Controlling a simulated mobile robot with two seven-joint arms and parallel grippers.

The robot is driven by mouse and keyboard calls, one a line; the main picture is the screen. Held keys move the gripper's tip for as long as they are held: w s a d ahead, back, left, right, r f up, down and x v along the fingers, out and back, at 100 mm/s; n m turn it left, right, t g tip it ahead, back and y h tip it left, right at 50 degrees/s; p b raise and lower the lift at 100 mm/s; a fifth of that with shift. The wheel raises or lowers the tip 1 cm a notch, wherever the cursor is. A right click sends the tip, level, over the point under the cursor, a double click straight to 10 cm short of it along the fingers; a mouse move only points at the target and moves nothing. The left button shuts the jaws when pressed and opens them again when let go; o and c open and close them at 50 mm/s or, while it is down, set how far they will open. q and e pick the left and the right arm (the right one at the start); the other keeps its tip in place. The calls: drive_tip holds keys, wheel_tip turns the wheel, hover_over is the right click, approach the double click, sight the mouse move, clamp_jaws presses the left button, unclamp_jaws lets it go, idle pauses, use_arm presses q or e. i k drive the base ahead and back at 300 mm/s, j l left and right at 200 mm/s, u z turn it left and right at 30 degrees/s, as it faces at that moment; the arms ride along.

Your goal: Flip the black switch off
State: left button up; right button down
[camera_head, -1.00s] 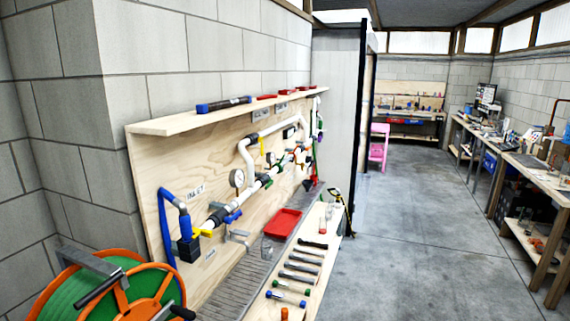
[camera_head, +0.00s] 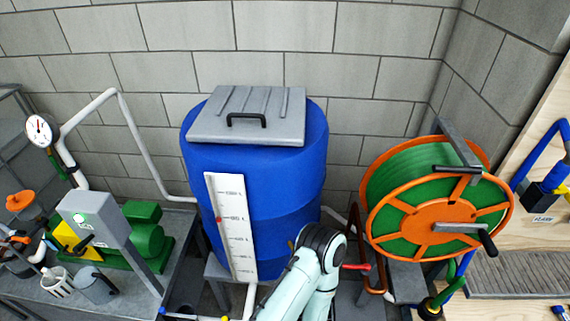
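A black switch lever (camera_head: 80,242) sits on the front of a grey control box (camera_head: 97,222) at the left of the head view. A small green light (camera_head: 82,218) shows on the box above the lever. The box stands on a post in front of a green pump (camera_head: 146,238). Part of one of my arms, pale with a black joint, rises at the bottom centre, well to the right of the box. No gripper fingers show in the picture.
A blue barrel (camera_head: 255,170) with a grey lid stands behind my arm. An orange and green hose reel (camera_head: 430,205) is to its right. A white cup (camera_head: 60,282) and a grey container (camera_head: 95,285) sit below the box. A pressure gauge (camera_head: 39,130) is at far left.

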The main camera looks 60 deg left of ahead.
sight(80, 247)
drive_tip(key=u, duration=3.7)
drive_tip(key=i+j, duration=0.15)
drive_tip(key=j, duration=0.2)
drive_tip(key=i+j, duration=0.15)
drive_tip(key=j, duration=0.2)
drive_tip(key=i+j, duration=0.15)
drive_tip(key=j, duration=0.25)
drive_tip(key=i+j, duration=0.15)
drive_tip(key=j, duration=0.2)
drive_tip(key=z, duration=1.75)
